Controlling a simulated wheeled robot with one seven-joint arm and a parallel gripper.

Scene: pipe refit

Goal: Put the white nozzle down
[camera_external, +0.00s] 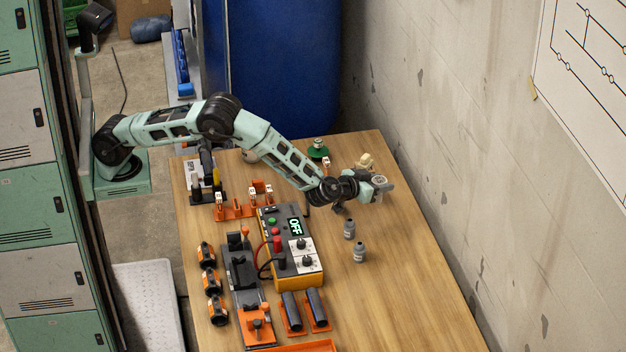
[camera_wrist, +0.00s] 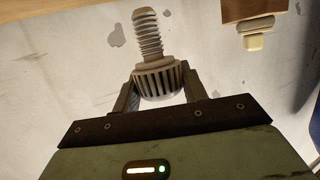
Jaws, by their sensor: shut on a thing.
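My gripper (camera_wrist: 160,92) is shut on the white nozzle (camera_wrist: 150,45), which looks pale grey-beige in the wrist view. Its ribbed collar sits between the two fingers, and its threaded end points away from my gripper, toward the top of that picture. In the external view my gripper (camera_external: 380,188) is above the far right part of the wooden table (camera_external: 400,270), close to the wall. The nozzle is too small there to make out clearly. The wrist view does not show it touching any surface.
A control box reading OFF (camera_external: 293,228) and orange fixtures fill the left side. The table's right front is clear.

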